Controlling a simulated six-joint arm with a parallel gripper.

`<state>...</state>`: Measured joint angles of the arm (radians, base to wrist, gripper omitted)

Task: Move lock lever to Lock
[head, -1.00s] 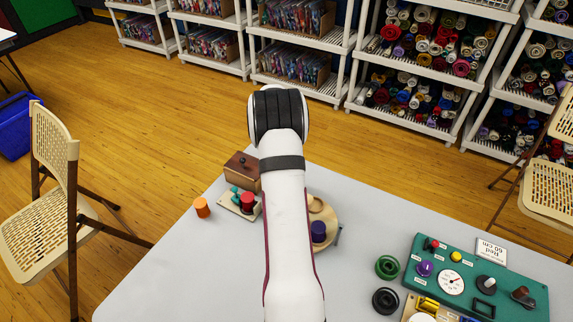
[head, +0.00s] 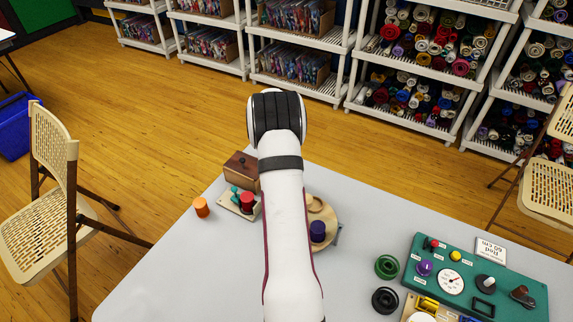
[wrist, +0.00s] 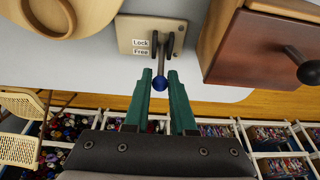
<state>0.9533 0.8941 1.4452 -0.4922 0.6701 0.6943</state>
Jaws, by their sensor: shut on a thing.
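The lock lever stands on a small beige plate (wrist: 152,36) in the wrist view, with a "Lock" label (wrist: 141,43) above a "Free" label (wrist: 141,52). The lever's blue ball knob (wrist: 159,84) sits between the two green fingers of my gripper (wrist: 160,80), which is shut on it. The lever's grey arm runs from the plate toward the fingers. I cannot tell exactly which label the lever lines up with. In the head view my arm hides the lever and the gripper.
A brown wooden box (wrist: 262,40) with a dark knob is close on the right of the plate. A round wooden piece (wrist: 70,12) is on its left.

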